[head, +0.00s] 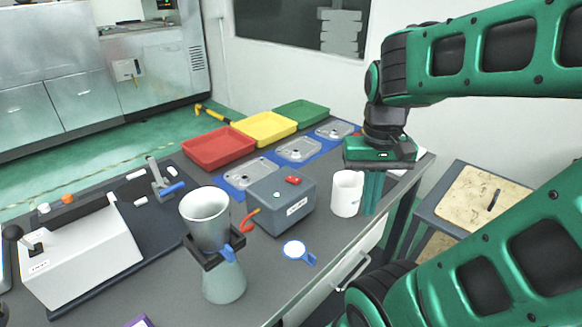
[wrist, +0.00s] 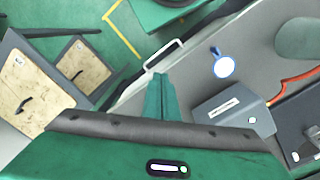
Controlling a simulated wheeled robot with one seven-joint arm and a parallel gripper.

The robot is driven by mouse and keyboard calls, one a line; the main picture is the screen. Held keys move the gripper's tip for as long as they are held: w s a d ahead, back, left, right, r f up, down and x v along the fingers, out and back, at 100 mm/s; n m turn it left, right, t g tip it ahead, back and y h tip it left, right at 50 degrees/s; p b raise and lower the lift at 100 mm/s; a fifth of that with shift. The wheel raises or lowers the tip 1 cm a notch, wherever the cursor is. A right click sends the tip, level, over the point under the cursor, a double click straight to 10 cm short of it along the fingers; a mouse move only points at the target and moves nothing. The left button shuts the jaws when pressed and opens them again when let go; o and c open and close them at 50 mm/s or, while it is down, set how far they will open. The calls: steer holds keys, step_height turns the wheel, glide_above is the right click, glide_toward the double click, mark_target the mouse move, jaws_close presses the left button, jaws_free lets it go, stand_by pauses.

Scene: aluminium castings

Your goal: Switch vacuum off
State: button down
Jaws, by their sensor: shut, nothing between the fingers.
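A blue-grey box (head: 290,218) with a small white label stands in the middle of the table. A red switch (head: 292,180) and a small pale button lie on its top, and a red hose (head: 249,219) curves from its left side. The label is too small to read, so I cannot tell for certain that this is the vacuum unit. The box also shows at the right of the wrist view (wrist: 228,122). My gripper (head: 371,208) is shut and empty, pointing down to the right of the box, beyond a white cup (head: 347,194). Its fingers also show in the wrist view (wrist: 160,85).
Red (head: 217,148), yellow (head: 264,128) and green (head: 302,113) trays stand behind metal castings on blue mats. A round blue-rimmed tool (head: 294,250) lies in front of the box. A tall grey double cup (head: 206,222) and a white lever machine (head: 80,255) stand left.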

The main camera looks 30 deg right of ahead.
steer(key=w+d+r+m+g, duration=0.1)
steer(key=w+r+m, duration=0.3)
steer(key=w+r, duration=0.5)
step_height(320, 180, up, 3)
steer(key=m+g, duration=0.1)
steer(key=m, duration=0.4)
glide_above(295, 180)
steer(key=w, duration=0.3)
steer(key=x, duration=1.1)
steer(key=shift+a+f, duration=0.1)
steer(key=shift+f, duration=0.25)
